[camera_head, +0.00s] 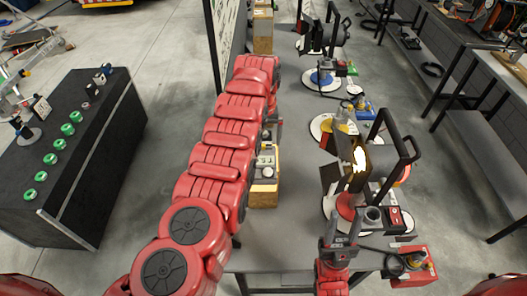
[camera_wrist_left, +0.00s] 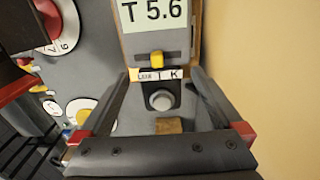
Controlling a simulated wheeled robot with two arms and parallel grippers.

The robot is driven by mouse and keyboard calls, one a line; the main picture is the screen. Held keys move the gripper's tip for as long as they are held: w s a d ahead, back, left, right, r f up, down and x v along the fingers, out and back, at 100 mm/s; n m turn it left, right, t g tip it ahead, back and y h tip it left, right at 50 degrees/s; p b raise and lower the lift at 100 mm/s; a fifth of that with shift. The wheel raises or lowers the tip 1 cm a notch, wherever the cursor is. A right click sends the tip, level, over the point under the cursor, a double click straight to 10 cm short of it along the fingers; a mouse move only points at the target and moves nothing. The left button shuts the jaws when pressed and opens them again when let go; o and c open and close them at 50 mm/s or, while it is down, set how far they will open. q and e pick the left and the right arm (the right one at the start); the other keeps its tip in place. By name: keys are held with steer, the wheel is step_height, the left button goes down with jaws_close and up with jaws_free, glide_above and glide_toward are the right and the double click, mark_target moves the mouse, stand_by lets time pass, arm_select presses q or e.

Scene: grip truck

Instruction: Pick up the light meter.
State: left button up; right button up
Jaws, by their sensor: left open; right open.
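The light meter (camera_head: 266,160) is a dark device with a pale display and a round knob, on a yellow wooden block at the table's left side, partly hidden by my left arm. In the left wrist view, the light meter (camera_wrist_left: 160,78) shows a "T 5.6" display, a yellow button and a grey knob. My left gripper (camera_wrist_left: 157,78) is open, one finger on each side of the meter's lower part. I cannot tell whether the fingers touch it. In the head view its fingers are mostly hidden by my arm. My right gripper (camera_head: 341,243) is open near the table's front edge.
A black-framed lamp (camera_head: 362,155) with round pads stands right of the meter. A red box (camera_head: 412,267) sits at the front right. A dark cabinet (camera_head: 65,190) holds several green rolls at left. Grey tabletop (camera_head: 290,225) is clear in front of the meter.

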arm_select(q)
steer(key=shift+f, duration=0.2)
steer(key=shift+w, duration=0.1)
steer(key=shift+c, duration=0.7)
steer(key=c, duration=1.4)
jaws_close()
steer(key=shift+r, duration=0.1)
